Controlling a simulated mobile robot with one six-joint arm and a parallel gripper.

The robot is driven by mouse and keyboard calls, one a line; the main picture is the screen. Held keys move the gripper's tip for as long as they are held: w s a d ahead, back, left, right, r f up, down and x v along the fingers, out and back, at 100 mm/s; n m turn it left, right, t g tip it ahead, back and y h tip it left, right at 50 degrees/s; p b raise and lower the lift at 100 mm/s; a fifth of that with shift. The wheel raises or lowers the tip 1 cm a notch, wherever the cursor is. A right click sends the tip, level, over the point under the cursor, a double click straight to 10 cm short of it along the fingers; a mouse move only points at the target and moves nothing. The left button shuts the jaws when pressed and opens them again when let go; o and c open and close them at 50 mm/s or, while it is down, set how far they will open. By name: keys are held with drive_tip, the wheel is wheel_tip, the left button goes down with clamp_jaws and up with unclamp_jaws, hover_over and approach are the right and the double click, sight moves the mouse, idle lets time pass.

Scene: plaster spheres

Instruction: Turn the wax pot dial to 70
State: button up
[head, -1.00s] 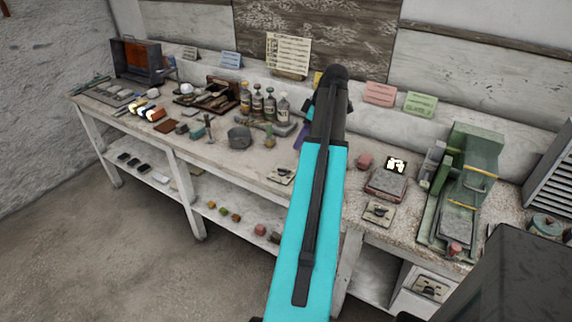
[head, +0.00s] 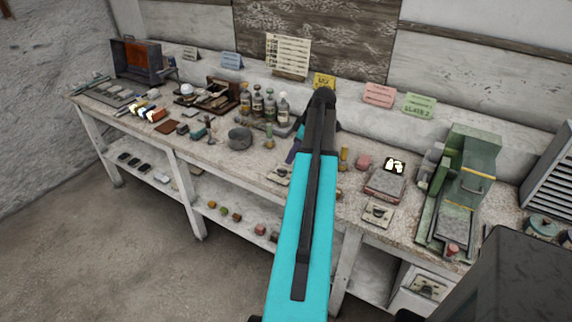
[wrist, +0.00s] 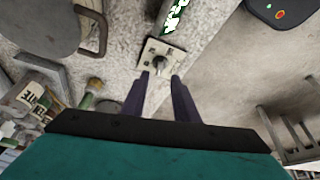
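A pale dial plate with a small dark knob (wrist: 158,60) lies just beyond my fingertips in the wrist view. It looks like the plate (head: 279,175) right of the grey pot (head: 240,138) in the head view. The grey pot with its brown handle also shows in the wrist view (wrist: 42,25). My gripper (wrist: 159,77) is open and empty, its two purple fingers apart on either side of the line to the knob. The fingers look short of the knob. In the head view my arm hides most of the gripper. I cannot read the dial's setting.
Bottles (head: 264,104) stand behind the pot. A green machine (head: 465,180) stands at the right. A yellow sign (head: 324,81) stands at the back.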

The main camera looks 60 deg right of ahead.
sight(283, 169)
drive_tip(key=shift+p+x, duration=0.75)
drive_tip(key=shift+x, duration=2.65)
clamp_jaws()
